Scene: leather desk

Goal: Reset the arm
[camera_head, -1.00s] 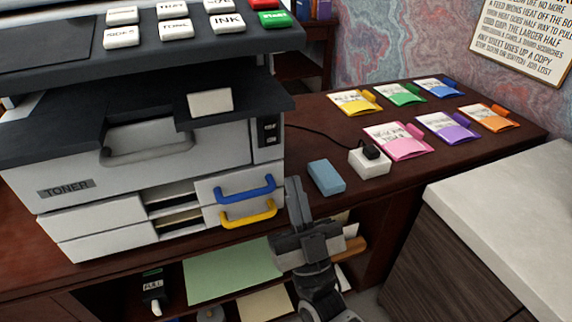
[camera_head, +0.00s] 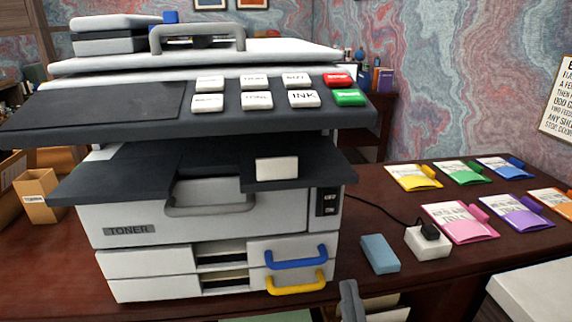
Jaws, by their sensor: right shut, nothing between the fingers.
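My right gripper (camera_head: 352,300) shows only partly at the bottom edge of the head view, below the desk's front edge. Its visible dark finger points up. It is shut and holds nothing, and it is apart from the copier and the blue block. The rest of my right arm is cut off by the frame. My left gripper is out of view.
A copier (camera_head: 215,222) with a blue handle (camera_head: 297,262) and a yellow handle (camera_head: 297,288) stands on the desk. A blue block (camera_head: 380,254), a white box (camera_head: 428,243) and several coloured packets (camera_head: 461,222) lie right. A pale counter (camera_head: 535,290) is at lower right.

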